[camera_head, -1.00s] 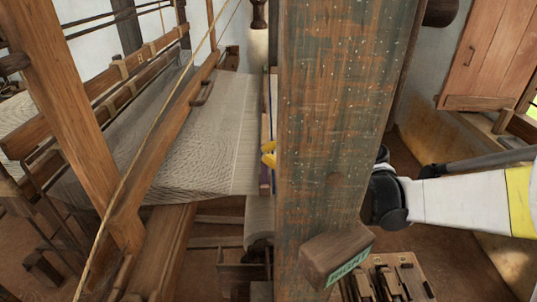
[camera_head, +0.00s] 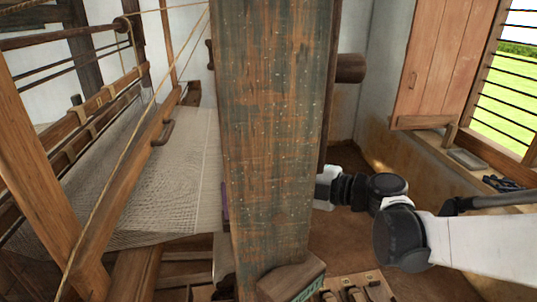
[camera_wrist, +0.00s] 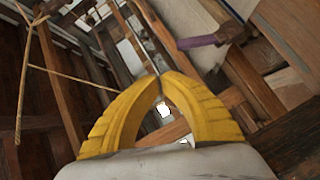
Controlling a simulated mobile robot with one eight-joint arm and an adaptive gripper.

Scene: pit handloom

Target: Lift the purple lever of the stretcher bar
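In the wrist view, the purple lever (camera_wrist: 200,41) is a short purple bar at the upper right, joined to a rounded brown wooden part (camera_wrist: 235,31). The yellow fingers of my gripper (camera_wrist: 163,75) are closed, tips together, with nothing visible between them. They point below and left of the lever in that picture, apart from it. In the head view, a thin purple sliver (camera_head: 225,198) shows at the left edge of the big post, beside the woven cloth (camera_head: 180,180). The post hides my gripper there, and most of the stretcher bar.
A broad worn wooden post (camera_head: 270,130) stands between the head camera and the loom. A wooden block (camera_head: 290,280) with a green label sits at its foot. Loom beams (camera_head: 35,170) and a slanting rope (camera_head: 135,135) fill the left. Shutter (camera_head: 440,65) and window are right.

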